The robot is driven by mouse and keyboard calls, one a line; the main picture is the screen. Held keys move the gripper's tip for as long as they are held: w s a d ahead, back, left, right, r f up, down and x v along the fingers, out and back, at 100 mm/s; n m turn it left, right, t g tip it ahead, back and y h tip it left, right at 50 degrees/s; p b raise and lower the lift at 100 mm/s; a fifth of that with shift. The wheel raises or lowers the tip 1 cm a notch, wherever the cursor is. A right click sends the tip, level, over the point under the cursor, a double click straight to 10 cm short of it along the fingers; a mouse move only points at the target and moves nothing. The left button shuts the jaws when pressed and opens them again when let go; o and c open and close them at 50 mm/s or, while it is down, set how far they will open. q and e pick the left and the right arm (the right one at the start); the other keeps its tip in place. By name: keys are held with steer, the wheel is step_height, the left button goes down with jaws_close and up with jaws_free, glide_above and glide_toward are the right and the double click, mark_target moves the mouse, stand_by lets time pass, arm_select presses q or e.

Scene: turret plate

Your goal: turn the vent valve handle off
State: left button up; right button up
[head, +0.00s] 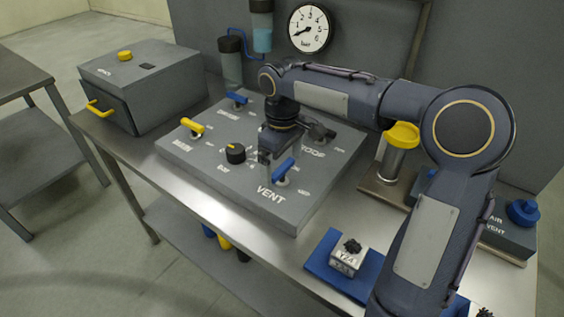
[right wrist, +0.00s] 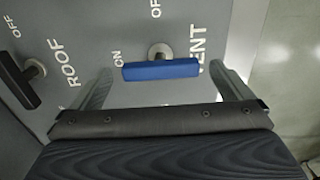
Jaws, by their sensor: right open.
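The vent valve handle (head: 284,168) is a short blue bar on the grey turret plate (head: 215,170), just above the VENT lettering. In the right wrist view the blue handle (right wrist: 160,70) lies crosswise, its left end by the ON label and the OFF label beyond its pivot. My right gripper (head: 272,168) is open, its fingers pointing down at the handle. In the right wrist view its two fingers stand apart on either side, with gaps to both handle ends. I cannot tell whether they touch the plate. My left gripper is not in view.
The dark ROOF handle (right wrist: 22,84) sits close by the left finger. A black knob (head: 235,153), a yellow handle (head: 192,126) and another blue handle (head: 236,97) stand on the plate. A blue tray (head: 322,262) with a white block lies at the front right.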

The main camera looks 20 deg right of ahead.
steer(key=shift+f, duration=0.25)
steer(key=shift+c, duration=0.3)
steer(key=c, duration=0.9)
steer(key=shift+c, duration=0.2)
